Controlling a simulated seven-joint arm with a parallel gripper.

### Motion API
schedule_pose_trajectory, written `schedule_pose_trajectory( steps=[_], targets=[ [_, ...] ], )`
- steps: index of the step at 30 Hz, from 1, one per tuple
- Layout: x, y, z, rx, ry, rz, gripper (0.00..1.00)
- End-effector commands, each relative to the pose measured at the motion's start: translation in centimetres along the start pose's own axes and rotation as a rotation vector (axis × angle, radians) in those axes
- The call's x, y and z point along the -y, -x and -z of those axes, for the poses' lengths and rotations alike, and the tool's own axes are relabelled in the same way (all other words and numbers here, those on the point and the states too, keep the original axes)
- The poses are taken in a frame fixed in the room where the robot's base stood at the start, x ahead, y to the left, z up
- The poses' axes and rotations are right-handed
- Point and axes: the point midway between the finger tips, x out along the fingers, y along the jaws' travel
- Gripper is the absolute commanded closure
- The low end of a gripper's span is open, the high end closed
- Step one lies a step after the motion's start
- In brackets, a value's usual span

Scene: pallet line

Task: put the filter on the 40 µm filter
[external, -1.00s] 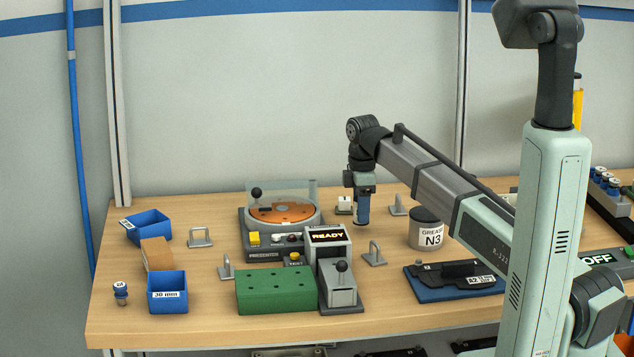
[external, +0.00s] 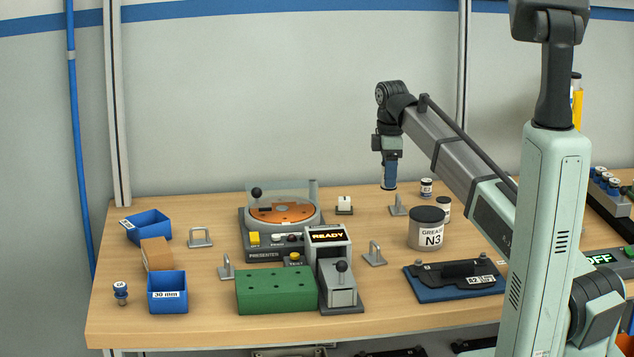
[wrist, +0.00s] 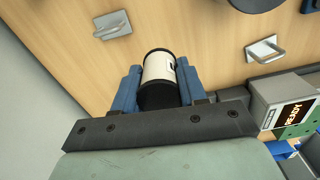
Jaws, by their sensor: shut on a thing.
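My gripper (external: 389,185) hangs above the back of the bench, left of the grease tin. In the wrist view, my gripper (wrist: 158,82) has its blue fingers shut on a small white cylinder with black ends (wrist: 158,68), which I take to be the filter. In the external view the fingers mostly hide it. Two small white canisters with dark tops, one behind (external: 426,187) and one nearer (external: 444,209), stand behind the grease tin. Their labels are too small to read surely, so I cannot tell which thing is the 40 µm filter.
The grease tin N3 (external: 427,228) stands right of centre. A presenter with an orange disc (external: 283,212), a READY unit (external: 330,237) and a green block (external: 276,291) fill the middle. Metal brackets (external: 375,254) and blue bins (external: 167,292) stand around. A blue-based black fixture (external: 455,279) lies front right.

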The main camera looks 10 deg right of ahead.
Motion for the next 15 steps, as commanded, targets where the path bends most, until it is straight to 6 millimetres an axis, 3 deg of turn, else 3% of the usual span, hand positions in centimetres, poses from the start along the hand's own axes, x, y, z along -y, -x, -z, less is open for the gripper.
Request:
schedule_pose_trajectory(
  steps=[1,15],
  targets=[
    [-0.9,0.2,-1.8,-0.001,-0.028,-0.002,0.87],
    [-8.9,2.7,-16.9,-0.005,-0.248,-0.02,0.87]
  ],
)
